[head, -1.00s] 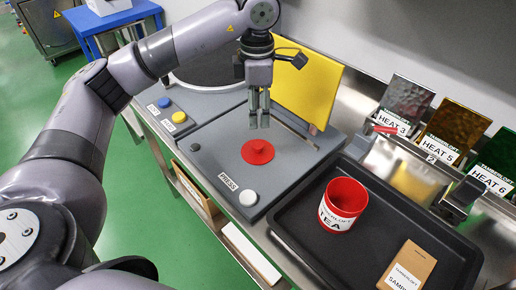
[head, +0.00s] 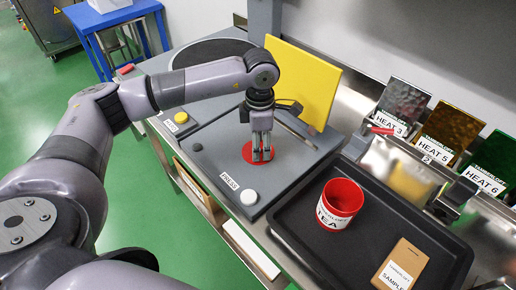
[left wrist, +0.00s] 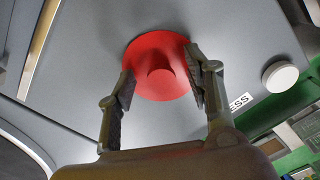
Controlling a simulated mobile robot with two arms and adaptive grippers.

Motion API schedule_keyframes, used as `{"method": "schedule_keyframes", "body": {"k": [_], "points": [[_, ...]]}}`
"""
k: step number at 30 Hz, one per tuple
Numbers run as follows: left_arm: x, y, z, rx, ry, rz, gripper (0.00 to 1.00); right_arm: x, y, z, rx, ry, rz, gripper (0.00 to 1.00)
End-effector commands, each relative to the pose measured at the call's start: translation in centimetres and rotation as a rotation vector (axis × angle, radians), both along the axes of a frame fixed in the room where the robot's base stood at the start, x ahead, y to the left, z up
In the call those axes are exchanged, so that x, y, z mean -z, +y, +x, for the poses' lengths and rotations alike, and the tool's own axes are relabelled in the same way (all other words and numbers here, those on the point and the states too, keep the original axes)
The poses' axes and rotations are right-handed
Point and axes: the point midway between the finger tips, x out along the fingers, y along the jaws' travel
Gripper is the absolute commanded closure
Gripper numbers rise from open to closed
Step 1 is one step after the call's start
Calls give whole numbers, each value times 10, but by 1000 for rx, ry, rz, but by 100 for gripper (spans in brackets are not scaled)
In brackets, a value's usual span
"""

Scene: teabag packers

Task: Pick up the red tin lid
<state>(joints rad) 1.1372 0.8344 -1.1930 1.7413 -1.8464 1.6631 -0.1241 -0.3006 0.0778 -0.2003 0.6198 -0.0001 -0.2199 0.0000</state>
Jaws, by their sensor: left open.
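The red tin lid (head: 248,153) lies flat on the grey press plate, with a round knob in its middle. It also shows in the left wrist view (left wrist: 150,52), its knob (left wrist: 161,84) between the fingers. My left gripper (head: 262,158) points down over the lid and hides part of it. In the left wrist view its two fingers (left wrist: 160,90) are apart, one on each side of the knob. I cannot tell whether they touch the lid. My right gripper is not in view.
A red and white tea tin (head: 340,203) stands open on the black tray (head: 290,222), beside a brown sample packet (head: 403,265). A white press button (head: 249,197) sits near the plate's front edge. A yellow panel (head: 305,75) stands behind the gripper.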

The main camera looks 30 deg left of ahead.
Motion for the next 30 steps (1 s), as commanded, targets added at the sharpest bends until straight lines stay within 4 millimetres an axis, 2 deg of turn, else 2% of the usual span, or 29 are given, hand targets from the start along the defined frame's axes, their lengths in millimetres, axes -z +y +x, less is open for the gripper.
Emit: {"method": "schedule_keyframes", "body": {"k": [2, 21, 30], "points": [[0, 0, 0, 0, 0, 0, 53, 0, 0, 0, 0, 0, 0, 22], [0, 0, 0, 0, 1, -1, 96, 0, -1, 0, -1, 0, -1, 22], [-3, 0, 0, 0, 0, 0, 96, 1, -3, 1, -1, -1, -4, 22]]}}
